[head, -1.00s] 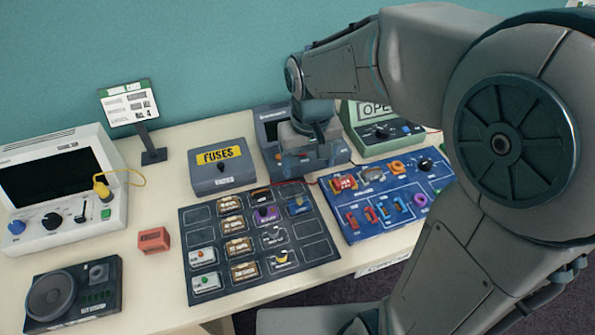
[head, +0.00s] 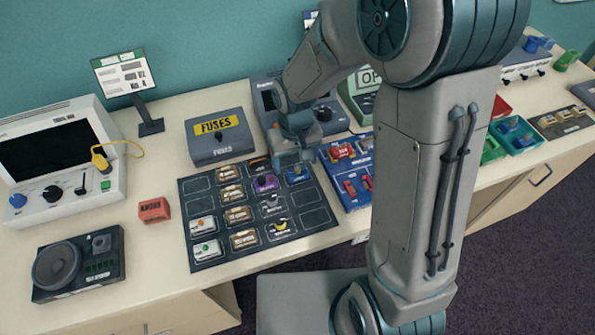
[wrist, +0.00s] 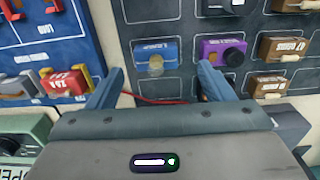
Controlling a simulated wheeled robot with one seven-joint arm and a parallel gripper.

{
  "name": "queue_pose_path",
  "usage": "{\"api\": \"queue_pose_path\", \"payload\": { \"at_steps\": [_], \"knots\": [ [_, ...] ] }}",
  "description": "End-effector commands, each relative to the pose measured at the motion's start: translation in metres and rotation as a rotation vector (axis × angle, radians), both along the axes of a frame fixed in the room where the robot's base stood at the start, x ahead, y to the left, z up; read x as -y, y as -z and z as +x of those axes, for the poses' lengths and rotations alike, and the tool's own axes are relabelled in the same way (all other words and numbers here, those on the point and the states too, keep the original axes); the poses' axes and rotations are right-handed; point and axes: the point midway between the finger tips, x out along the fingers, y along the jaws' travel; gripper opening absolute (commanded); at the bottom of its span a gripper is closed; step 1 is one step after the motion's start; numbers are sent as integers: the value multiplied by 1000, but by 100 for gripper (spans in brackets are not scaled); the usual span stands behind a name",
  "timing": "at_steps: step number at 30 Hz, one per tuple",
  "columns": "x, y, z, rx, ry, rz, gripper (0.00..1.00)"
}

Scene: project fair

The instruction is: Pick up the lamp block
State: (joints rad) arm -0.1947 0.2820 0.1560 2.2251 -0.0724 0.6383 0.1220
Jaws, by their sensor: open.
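A blue block with a pale round bulb-like dome, apparently the lamp block (head: 298,176), sits in the far right compartment of the dark compartment tray (head: 308,219). Its label is too small to read. In the wrist view the lamp block (wrist: 155,52) shows just ahead of my fingertips, roughly centred between them. My gripper (wrist: 161,70) is open and empty. In the head view my gripper (head: 292,163) is over the tray's far right corner, partly covering the block's far side. The height left between fingers and block is hard to judge.
A purple block with a knob (wrist: 222,52) is close beside the right finger. Brown blocks (head: 236,214) and white blocks (head: 206,250) fill other compartments. A blue board (head: 352,192) with red parts adjoins the tray on the right. The FUSES box (head: 218,140) stands behind.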

Motion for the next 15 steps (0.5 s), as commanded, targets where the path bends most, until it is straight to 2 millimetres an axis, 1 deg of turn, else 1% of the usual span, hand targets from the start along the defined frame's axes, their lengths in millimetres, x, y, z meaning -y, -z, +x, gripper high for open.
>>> {"api": "queue_pose_path", "payload": {
  "at_steps": [4, 7, 10, 15],
  "knots": [
    [5, 19, -1, -6, 1, -2, 75],
    [5, 31, 0, -4, 0, -1, 75],
    [5, 38, 0, -3, 1, -1, 75],
    [5, 40, 1, 0, 1, 0, 75]
  ]
}}
